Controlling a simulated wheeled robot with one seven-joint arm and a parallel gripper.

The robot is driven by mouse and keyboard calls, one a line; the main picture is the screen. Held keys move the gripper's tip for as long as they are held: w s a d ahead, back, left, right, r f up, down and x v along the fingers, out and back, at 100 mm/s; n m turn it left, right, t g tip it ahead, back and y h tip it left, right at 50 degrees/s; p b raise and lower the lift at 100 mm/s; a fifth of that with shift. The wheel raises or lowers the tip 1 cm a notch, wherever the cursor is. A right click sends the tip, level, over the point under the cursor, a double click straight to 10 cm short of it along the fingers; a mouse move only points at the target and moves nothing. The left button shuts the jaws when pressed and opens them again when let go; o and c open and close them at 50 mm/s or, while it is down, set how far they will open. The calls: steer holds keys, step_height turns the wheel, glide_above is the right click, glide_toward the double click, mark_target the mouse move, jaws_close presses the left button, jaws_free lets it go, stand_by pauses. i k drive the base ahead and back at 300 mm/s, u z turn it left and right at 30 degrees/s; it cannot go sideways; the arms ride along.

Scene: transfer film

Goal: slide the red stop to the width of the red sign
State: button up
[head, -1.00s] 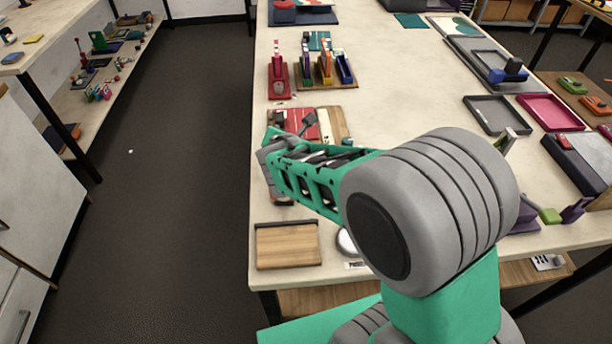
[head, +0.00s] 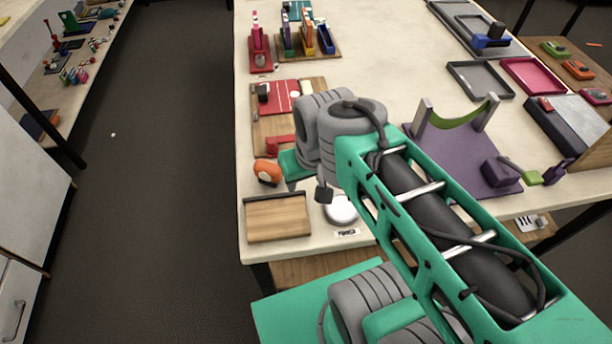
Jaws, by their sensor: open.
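A red panel with white lines (head: 283,97), which looks like the red sign, lies on a wooden board (head: 262,128) left of my wrist. A small dark block sits at the panel's left side. A red piece (head: 277,146), which looks like the red stop, is on the near part of the same board, apart from the panel. My gripper (head: 291,184) is open and points down just in front of the red piece. My wrist covers the board's right part, and the fingertips are mostly hidden. I cannot tell whether they touch anything.
An orange round object (head: 267,172) sits close left of my gripper. A wooden tray (head: 278,218) and a white round dish (head: 340,210) stand nearer the table's front edge. A purple base with a green sling (head: 455,150) stands right of my arm. Upright coloured pieces stand behind the board.

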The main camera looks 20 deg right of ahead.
mark_target(272, 143)
steer(key=k, duration=0.5)
steer(key=u, duration=2.3)
steer(key=k, duration=1.4)
steer(key=z, duration=1.65)
steer(key=i, duration=0.5)
